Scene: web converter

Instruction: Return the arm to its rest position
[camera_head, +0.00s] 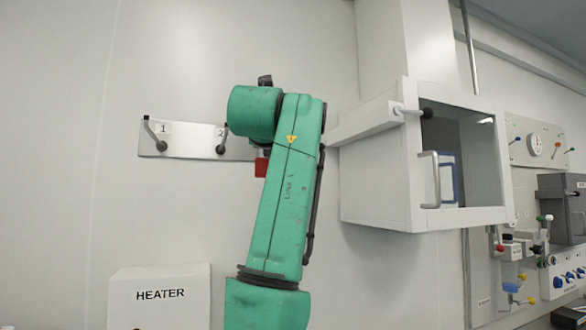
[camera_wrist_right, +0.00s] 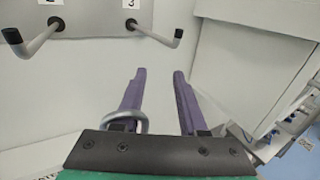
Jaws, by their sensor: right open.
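My green right arm (camera_head: 290,190) stands raised in the middle of the head view, with its upper end bent to the left. My right gripper (camera_wrist_right: 158,72) is hidden in the head view. In the right wrist view its two purple fingers are spread apart, and no object fills the gap. A grey metal loop (camera_wrist_right: 142,119) shows at the base of the left finger; I cannot tell whether it touches the finger. My left gripper is in neither view.
A wall plate (camera_head: 186,150) with numbered levers is partly hidden behind my arm; lever 3 (camera_wrist_right: 153,33) shows in the wrist view. An open white box (camera_head: 376,185) juts out just right of my arm. A heater box (camera_head: 160,285) stands lower left. Controls line the far right.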

